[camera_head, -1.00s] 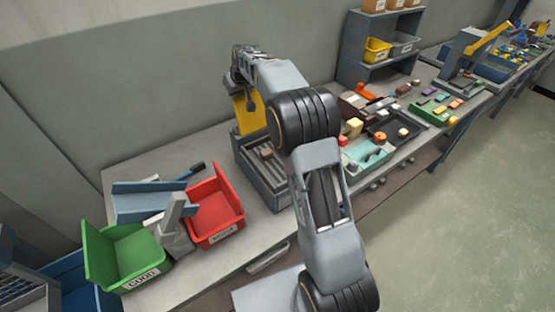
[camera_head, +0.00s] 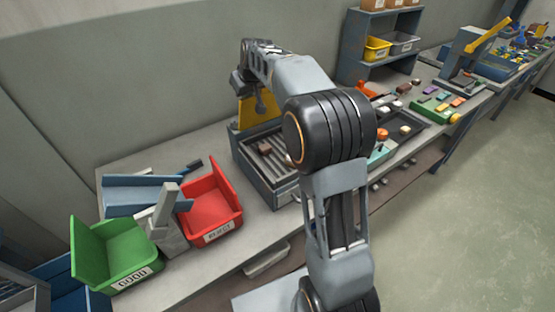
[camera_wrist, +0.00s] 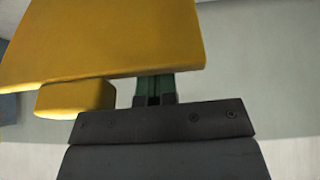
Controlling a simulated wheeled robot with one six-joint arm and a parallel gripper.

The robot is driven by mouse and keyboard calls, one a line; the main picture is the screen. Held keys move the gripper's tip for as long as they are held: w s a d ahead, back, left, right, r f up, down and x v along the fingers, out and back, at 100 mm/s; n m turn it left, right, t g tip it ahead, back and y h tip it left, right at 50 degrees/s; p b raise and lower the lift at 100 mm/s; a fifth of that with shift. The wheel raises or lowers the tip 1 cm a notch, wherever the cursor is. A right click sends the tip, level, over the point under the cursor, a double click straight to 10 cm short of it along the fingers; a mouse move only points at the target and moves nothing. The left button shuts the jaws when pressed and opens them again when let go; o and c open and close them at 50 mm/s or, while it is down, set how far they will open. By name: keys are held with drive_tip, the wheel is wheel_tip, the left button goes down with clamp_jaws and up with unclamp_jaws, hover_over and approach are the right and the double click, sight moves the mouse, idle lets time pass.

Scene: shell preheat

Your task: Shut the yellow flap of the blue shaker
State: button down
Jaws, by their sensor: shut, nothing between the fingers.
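The blue shaker (camera_head: 262,187) stands on the bench, with a ribbed bed and a small brown block (camera_head: 264,147) in it. Its yellow flap (camera_head: 244,112) stands raised at the back edge, partly behind my arm. In the wrist view the yellow flap (camera_wrist: 105,40) fills the upper left, with a rounded yellow piece (camera_wrist: 75,98) below its edge. My gripper (camera_wrist: 155,86) is shut and empty, its greenish fingertips at the flap's lower edge in that view. I cannot tell whether they touch it. In the head view my fingertips cannot be made out clearly.
A red bin (camera_head: 212,212), a green bin (camera_head: 112,252) and a blue tray (camera_head: 140,196) stand left of the shaker. To the right are trays of small parts, including a green tray (camera_head: 433,108), and a shelf (camera_head: 372,62). The wall runs close behind the bench.

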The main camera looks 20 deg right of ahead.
drive_tip(key=shift+g, duration=0.5)
drive_tip(key=s+f, duration=0.1)
drive_tip(key=s+f+b, duration=0.1)
drive_tip(key=s+f, duration=0.1)
drive_tip(key=shift+s+d+f, duration=0.1)
drive_tip(key=shift+f, duration=0.2)
drive_tip(key=shift+s+d+f+b, duration=0.15)
drive_tip(key=shift+s+f+b, duration=0.35)
drive_tip(key=shift+b, duration=0.25)
drive_tip(key=shift+s+d+f+b, duration=0.15)
drive_tip(key=shift+s+f+b, duration=0.3)
drive_tip(key=shift+b, duration=0.3)
wheel_tip(320, 180, up, 12)
drive_tip(key=p, duration=0.9)
hover_over(249, 113)
drive_tip(key=s+d, duration=0.1)
drive_tip(key=s, duration=0.3)
drive_tip(key=shift+f, duration=0.2)
